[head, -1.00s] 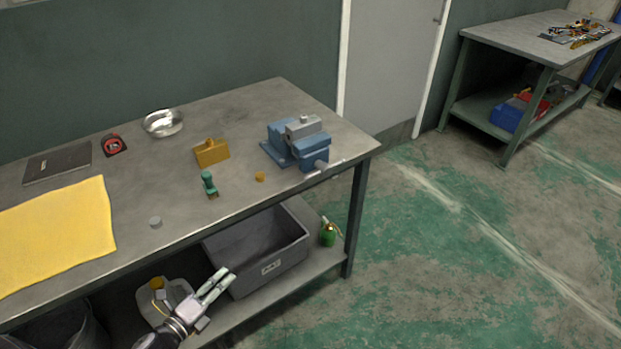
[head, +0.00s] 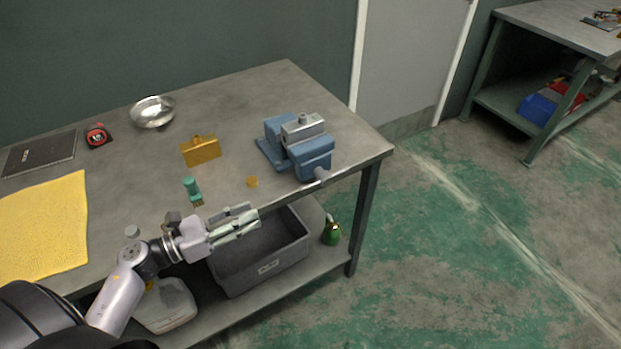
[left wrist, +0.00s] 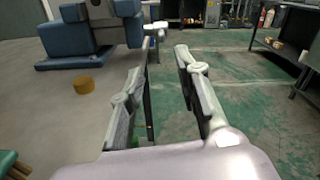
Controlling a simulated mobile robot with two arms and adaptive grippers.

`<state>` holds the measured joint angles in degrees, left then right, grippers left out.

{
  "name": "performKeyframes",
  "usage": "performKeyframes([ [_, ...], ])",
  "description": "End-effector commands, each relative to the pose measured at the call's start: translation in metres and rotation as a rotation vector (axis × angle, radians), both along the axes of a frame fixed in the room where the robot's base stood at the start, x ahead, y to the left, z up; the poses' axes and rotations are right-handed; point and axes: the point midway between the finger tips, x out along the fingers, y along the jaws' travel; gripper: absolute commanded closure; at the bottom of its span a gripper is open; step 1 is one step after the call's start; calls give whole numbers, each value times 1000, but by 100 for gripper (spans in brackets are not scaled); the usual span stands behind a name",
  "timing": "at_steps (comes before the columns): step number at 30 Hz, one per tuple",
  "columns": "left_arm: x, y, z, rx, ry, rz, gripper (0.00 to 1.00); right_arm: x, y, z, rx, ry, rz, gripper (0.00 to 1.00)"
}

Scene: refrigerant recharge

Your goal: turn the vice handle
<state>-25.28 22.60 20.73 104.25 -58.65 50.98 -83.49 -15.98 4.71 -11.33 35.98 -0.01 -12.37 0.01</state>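The blue vice (head: 312,158) with grey jaws stands at the right end of the workbench. Its grey handle (head: 321,175) sits low on its front side, at the bench's front edge. In the left wrist view the vice (left wrist: 92,38) is at upper left, and the handle (left wrist: 156,28) shows as a light bar beyond the fingers. My left gripper (head: 250,217) is at the bench's front edge, left of the handle and apart from it. In the left wrist view its fingers (left wrist: 160,66) are spread and empty. My right gripper is out of view.
A small orange-brown piece (head: 252,182), a green-handled tool (head: 193,190) and a yellow block (head: 201,150) lie on the workbench (head: 225,110) left of the vice. A grey bin (head: 268,262) and a green bottle (head: 331,232) stand on the lower shelf. The floor at right is clear.

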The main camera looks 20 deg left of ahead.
Motion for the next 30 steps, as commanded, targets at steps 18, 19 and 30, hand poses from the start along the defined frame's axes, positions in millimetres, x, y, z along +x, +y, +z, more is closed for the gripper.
performKeyframes([
  [18,103,-79,4,-5,0,2,69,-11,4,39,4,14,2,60],
  [19,106,-83,4,-5,-1,1,69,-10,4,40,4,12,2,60],
  [30,127,-99,0,-2,2,2,69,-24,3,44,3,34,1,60],
])
